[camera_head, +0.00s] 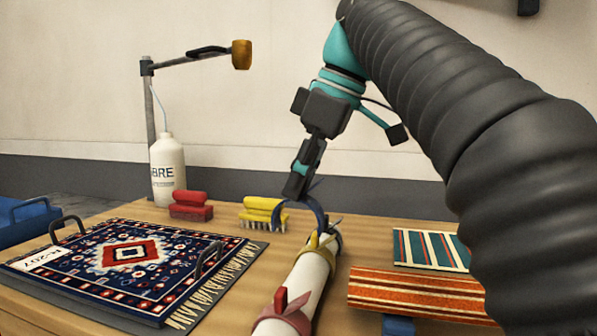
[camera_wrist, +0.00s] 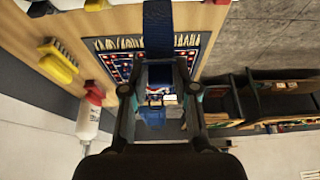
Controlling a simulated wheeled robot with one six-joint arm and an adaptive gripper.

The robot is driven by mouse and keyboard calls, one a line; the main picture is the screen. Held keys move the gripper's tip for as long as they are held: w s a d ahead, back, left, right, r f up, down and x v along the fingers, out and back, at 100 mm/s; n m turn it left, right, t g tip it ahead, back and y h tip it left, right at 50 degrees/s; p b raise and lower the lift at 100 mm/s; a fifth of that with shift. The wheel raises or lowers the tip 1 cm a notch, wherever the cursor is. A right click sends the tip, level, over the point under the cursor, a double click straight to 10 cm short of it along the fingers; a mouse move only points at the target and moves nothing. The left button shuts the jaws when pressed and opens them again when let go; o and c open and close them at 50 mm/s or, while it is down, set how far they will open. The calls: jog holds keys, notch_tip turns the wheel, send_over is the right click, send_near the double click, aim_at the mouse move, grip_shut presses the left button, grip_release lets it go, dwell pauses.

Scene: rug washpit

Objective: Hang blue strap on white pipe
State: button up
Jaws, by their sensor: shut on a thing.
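My gripper (camera_head: 298,188) is shut on the blue strap (camera_head: 318,206), holding it above the wooden table. In the head view the dark blue strap curves out from the fingertips to both sides, its right part hanging close to the far end of the white pipe (camera_head: 306,272); I cannot tell whether they touch. In the wrist view the blue strap (camera_wrist: 158,30) runs from the top edge down to my gripper (camera_wrist: 158,88). The pipe points toward the camera and carries a red strap (camera_head: 284,312) near its front and a yellow strap (camera_head: 323,243) near its far end.
A patterned rug (camera_head: 125,255) on a handled board lies left. A yellow brush (camera_head: 263,212), a red brush (camera_head: 190,207) and a white bottle (camera_head: 167,172) stand behind, beside a lamp-like post (camera_head: 150,105). A striped orange rug (camera_head: 420,292) and a green striped rug (camera_head: 430,250) lie right.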

aim_at(306, 196)
jog(key=shift+d+f, duration=0.15)
jog(key=shift+f, duration=1.75)
jog(key=shift+f+b, duration=3)
jog(key=shift+f, duration=1)
jog(key=o, duration=1)
jog(key=shift+r, duration=0.1)
